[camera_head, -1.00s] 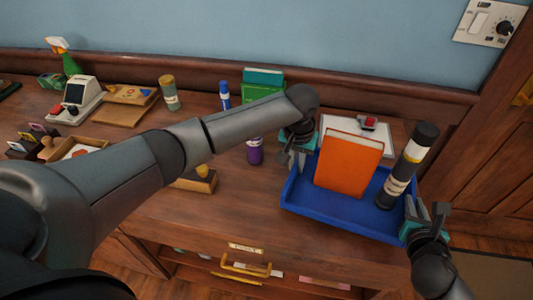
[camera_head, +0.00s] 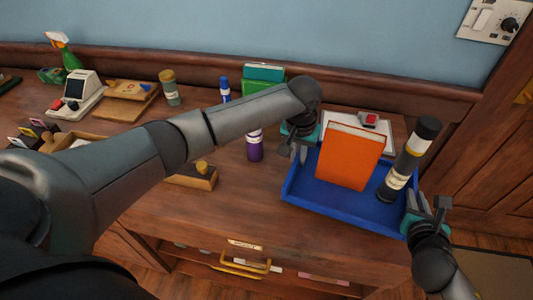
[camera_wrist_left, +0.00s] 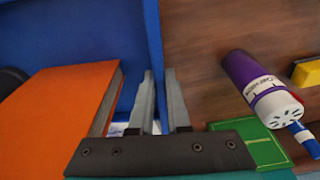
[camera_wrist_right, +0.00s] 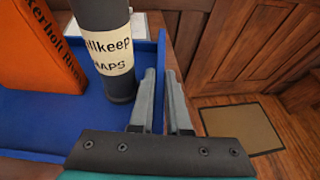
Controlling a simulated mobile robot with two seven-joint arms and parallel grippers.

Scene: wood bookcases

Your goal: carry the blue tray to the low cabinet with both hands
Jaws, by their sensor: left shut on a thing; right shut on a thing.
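The blue tray (camera_head: 330,205) is at the right end of the wooden counter. It holds an upright orange book (camera_head: 350,157) and a black tube with a cream label (camera_head: 408,160), which reads "MAPS" in the right wrist view (camera_wrist_right: 112,50). My left gripper (camera_head: 298,150) is shut on the tray's left wall, which runs between its fingers in the left wrist view (camera_wrist_left: 158,100). My right gripper (camera_head: 428,207) is shut on the tray's right wall, seen between its fingers in the right wrist view (camera_wrist_right: 163,95). Whether the tray touches the counter is hard to tell. The low cabinet is not identifiable.
A purple bottle (camera_head: 254,146) and a stamp block (camera_head: 192,177) stand left of the tray. Green books (camera_head: 263,80) and a white board with a red item (camera_head: 372,122) are behind.

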